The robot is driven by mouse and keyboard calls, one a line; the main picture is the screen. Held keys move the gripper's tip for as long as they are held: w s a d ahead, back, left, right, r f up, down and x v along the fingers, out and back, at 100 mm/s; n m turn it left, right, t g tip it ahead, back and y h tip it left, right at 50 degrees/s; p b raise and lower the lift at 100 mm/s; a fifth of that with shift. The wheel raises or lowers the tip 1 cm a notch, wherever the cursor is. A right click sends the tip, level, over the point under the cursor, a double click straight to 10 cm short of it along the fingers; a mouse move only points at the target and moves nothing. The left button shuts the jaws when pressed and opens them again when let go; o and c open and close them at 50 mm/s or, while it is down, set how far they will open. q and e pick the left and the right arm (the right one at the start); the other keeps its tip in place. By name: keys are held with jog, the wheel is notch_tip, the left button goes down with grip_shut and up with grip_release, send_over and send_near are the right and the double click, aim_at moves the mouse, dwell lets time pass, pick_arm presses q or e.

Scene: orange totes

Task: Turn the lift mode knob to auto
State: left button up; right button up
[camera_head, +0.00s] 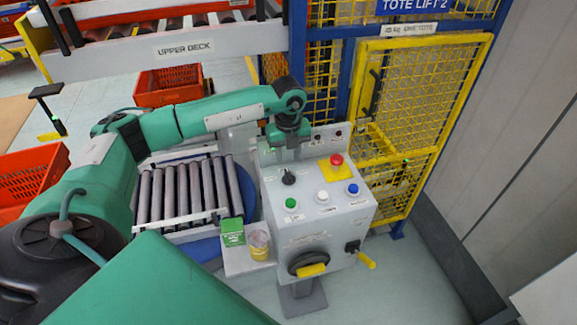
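A grey control box (310,225) stands on a post at the centre right. A black rotary knob (289,178) sits on the left of its sloped top; it looks like the lift mode knob, but its label and the positions around it are too small to read. My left gripper (287,150) points down over the back left of the box, just behind and above the knob, apart from it in the picture. Its fingertips are small and partly merge with the grey panel, so I cannot tell if they are open or shut. My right gripper is out of view.
Close to the knob are a red stop button (336,159) on yellow and green (291,203), white (322,198) and blue (353,189) buttons. A yellow-gripped rotary handle (311,270) is on the front. A roller deck (180,195) lies left; a yellow mesh gate (425,105) stands behind.

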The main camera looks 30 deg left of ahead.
aim_at(289, 173)
pick_arm(q)
notch_tip(289, 173, down, 6)
jog(key=shift+r+p, duration=0.25)
jog(key=shift+p, duration=0.7)
jog(key=shift+f, duration=0.55)
grip_shut()
